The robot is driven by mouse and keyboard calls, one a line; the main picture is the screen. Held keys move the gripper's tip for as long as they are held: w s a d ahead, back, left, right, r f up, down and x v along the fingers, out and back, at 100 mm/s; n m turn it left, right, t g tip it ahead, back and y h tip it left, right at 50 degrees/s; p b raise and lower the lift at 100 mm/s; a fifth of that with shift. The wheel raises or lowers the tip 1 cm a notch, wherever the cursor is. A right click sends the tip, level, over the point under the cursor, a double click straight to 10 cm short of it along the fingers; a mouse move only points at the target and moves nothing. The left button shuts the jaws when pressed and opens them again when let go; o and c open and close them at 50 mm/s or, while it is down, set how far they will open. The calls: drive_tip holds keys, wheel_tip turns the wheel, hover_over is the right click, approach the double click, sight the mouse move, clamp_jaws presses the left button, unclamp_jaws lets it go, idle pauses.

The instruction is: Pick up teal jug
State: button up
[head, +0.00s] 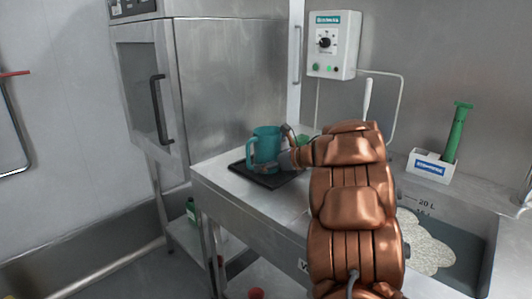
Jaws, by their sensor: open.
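The teal jug (264,147) stands upright on a dark tray (250,174) at the left end of the metal counter. My copper-coloured arm reaches up from the bottom of the head view and bends left toward the jug. My gripper (288,147) is at the jug's right side and is open.
A metal oven-like cabinet (225,85) stands close behind and left of the jug. A white control box (333,45) hangs on the wall. A sink (463,240) lies to the right, with a green-handled tool (457,131) in a white holder (432,166) behind it.

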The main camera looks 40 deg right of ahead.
sight(266, 152)
drive_tip(key=c, duration=0.8)
drive_tip(key=shift+c, duration=0.2)
drive_tip(key=shift+r, duration=1.7)
drive_tip(key=shift+s+a+r, duration=0.15)
drive_tip(key=shift+a, duration=0.05)
drive_tip(key=s+a, duration=0.3)
drive_tip(key=a, duration=0.1)
drive_tip(key=s+a+r, duration=0.1)
drive_tip(key=s+a, duration=0.2)
drive_tip(key=a, duration=0.1)
drive_tip(key=s+a+b, duration=0.1)
drive_tip(key=s+a, duration=0.3)
drive_tip(key=shift+r, duration=0.2)
